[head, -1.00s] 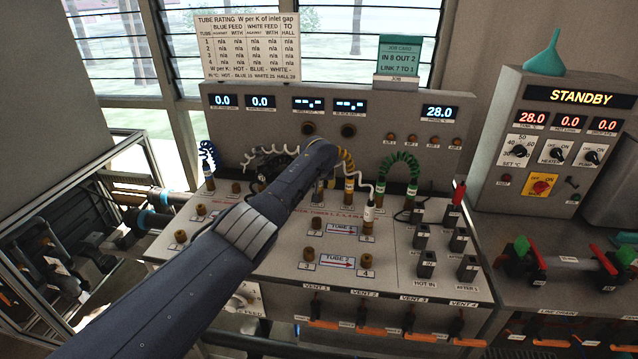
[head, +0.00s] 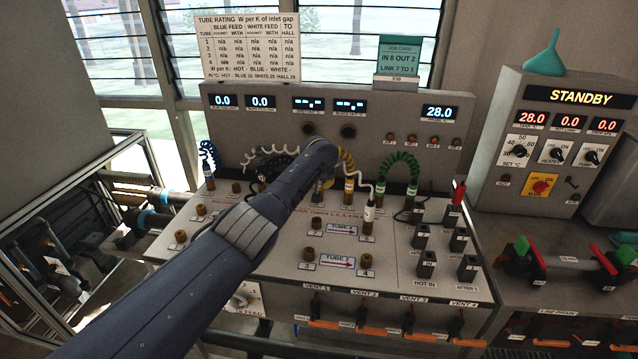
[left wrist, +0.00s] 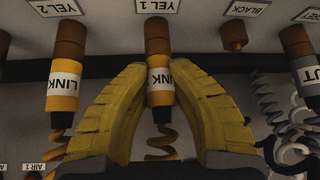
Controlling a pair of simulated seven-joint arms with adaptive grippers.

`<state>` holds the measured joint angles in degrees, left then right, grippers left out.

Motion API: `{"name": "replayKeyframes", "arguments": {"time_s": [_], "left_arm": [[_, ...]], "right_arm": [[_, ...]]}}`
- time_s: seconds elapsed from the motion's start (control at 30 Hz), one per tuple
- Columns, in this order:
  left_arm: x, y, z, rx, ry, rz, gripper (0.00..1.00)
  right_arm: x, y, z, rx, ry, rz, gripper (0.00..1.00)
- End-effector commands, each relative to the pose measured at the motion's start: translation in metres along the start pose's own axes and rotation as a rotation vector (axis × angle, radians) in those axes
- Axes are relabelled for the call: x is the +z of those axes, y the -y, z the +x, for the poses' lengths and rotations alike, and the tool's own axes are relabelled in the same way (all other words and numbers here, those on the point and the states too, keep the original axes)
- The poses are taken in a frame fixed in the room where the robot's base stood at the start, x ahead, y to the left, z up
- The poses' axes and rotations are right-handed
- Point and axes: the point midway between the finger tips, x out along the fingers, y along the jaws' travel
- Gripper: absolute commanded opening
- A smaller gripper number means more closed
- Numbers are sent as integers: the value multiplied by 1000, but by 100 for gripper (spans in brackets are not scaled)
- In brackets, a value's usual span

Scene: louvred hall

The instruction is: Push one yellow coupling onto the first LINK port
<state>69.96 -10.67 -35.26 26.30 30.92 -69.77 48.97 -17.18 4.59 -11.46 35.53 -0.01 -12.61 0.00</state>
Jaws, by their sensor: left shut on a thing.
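In the left wrist view, my left gripper (left wrist: 160,76) has its ridged yellow fingers shut around a yellow coupling (left wrist: 160,93) with a LINK label. This coupling sits against the brown port under the YEL 1 label (left wrist: 154,5), its coiled yellow hose hanging from the other end. A second yellow coupling (left wrist: 63,90), also marked LINK, sits on the port under YEL 2. It shows in the head view too (head: 349,191), just right of my gripper. In the head view my left forearm covers most of the gripper and the held coupling. The job card (head: 400,55) reads IN 8 OUT 2, LINK 7 TO 1.
Brown ports for TUBE 2 (head: 308,254) stand on the sloping panel front. A green hose (head: 403,157), a white-banded coupling (head: 369,212) and black switches (head: 427,264) stand to the right. A STANDBY heater unit (head: 560,130) is at far right.

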Motion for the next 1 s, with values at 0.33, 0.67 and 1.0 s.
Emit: {"name": "replayKeyframes", "arguments": {"time_s": [0.33, 0.67, 1.0], "left_arm": [[-5, 0, -5, 1, -3, 0, 0], [-18, 0, -22, 2, -4, -1, 0], [-37, 0, -47, 1, -2, 0, 0]], "right_arm": [[0, 0, 0, 0, 0, 0, 44], [0, 0, 0, 0, 0, 0, 44], [0, 0, 0, 0, 0, 0, 44]]}}
